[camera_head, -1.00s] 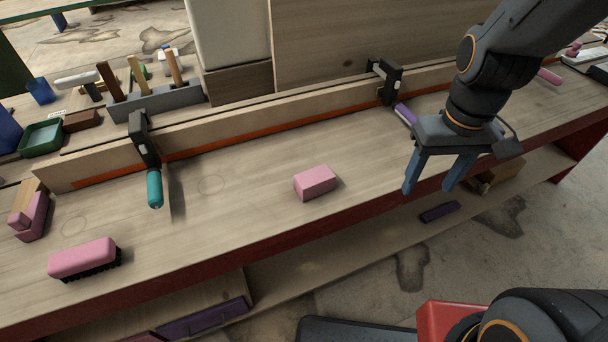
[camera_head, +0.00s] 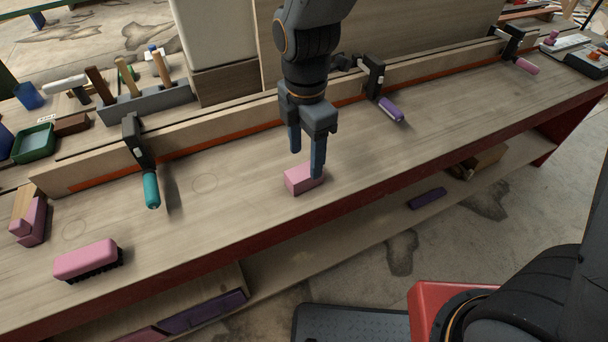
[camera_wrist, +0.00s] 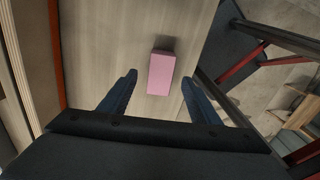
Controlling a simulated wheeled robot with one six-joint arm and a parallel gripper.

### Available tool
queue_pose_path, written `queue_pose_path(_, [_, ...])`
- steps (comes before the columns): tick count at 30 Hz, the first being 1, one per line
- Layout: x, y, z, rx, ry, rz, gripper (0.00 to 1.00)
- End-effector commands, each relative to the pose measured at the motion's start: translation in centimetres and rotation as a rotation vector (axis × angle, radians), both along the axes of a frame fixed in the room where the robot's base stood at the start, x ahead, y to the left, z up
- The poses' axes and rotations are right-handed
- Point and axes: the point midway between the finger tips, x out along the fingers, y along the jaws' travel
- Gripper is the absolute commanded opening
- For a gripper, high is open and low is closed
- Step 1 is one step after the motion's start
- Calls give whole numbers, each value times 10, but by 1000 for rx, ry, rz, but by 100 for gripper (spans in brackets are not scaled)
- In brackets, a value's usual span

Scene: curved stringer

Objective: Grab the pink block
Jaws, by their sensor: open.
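The pink block (camera_head: 298,181) lies on the wooden bench top (camera_head: 230,215), near the middle of its front half. My gripper (camera_head: 305,163) is open and points down over the block, and one finger hides part of it in the head view. In the wrist view the pink block (camera_wrist: 161,74) shows whole, ahead of the open fingers (camera_wrist: 158,78) and roughly centred between them. Neither finger visibly touches the block. The exact height of the fingertips above the bench is hard to tell.
A teal-handled clamp (camera_head: 151,188) and a purple-handled clamp (camera_head: 391,109) hold the wooden fence behind. A pink brush (camera_head: 87,259) and a pink-and-wood piece (camera_head: 30,220) lie at the left. The bench's front edge is close to the block. Bench space to the right is clear.

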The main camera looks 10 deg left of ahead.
Motion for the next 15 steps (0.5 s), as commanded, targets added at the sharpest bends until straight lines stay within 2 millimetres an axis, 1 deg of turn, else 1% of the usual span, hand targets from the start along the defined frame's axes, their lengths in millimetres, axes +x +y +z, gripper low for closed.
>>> queue_pose_path(5, [-2,0,-13,-2,2,-1,57])
queue_pose_path(11, [-6,2,-37,-3,4,-2,57])
queue_pose_path(15, [-5,3,-52,0,2,-3,57])
